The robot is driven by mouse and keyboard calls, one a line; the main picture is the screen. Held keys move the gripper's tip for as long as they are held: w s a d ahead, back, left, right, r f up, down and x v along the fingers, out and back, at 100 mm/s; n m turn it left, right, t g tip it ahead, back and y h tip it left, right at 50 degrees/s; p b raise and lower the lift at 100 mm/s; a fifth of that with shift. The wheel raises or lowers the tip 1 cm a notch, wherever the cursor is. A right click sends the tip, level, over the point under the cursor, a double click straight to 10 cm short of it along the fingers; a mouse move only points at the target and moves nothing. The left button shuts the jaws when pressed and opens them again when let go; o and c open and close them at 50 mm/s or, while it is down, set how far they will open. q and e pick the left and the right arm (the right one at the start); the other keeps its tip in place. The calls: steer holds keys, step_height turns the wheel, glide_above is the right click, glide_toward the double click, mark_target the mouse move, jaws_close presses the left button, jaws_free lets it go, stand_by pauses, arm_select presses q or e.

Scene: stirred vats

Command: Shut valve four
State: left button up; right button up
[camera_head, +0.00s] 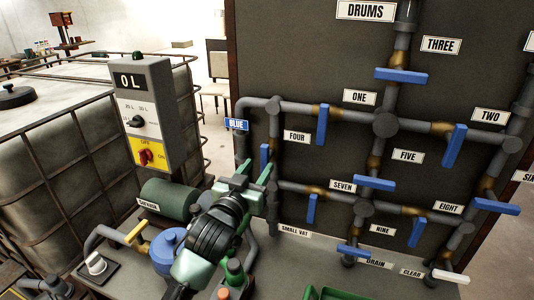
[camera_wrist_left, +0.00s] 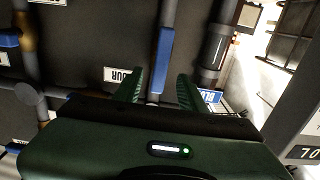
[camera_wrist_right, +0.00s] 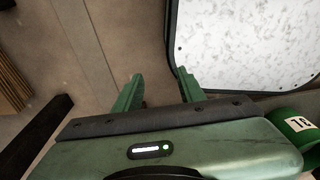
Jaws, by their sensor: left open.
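Valve four's blue handle (camera_head: 264,157) is upright, in line with its vertical pipe, just left of the FOUR label (camera_head: 297,137). My left gripper (camera_head: 256,169) is open in front of the handle's lower part and hides some of it. In the left wrist view the blue handle (camera_wrist_left: 165,52) lies lengthwise ahead of the gap between my left fingers (camera_wrist_left: 162,78). I cannot tell whether the fingers touch it. My right gripper (camera_wrist_right: 160,76) is open and empty in the right wrist view, away from the valves.
A grey control box (camera_head: 147,110) stands left of the pipes. A green motor (camera_head: 170,198) and blue pump (camera_head: 167,250) sit below.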

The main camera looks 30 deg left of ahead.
mark_target(264, 160)
arm_select(q)
steer(key=p+x, duration=0.1)
steer(key=x, duration=0.3)
steer(key=shift+w, duration=0.25)
steer(key=shift+w+a+f, duration=0.1)
steer(key=shift+w+a, duration=0.1)
steer(key=shift+w, duration=0.5)
steer(key=c, duration=0.8)
jaws_close()
arm_select(e)
steer(key=shift+s+d+r, duration=0.1)
steer(key=shift+s+r, duration=0.65)
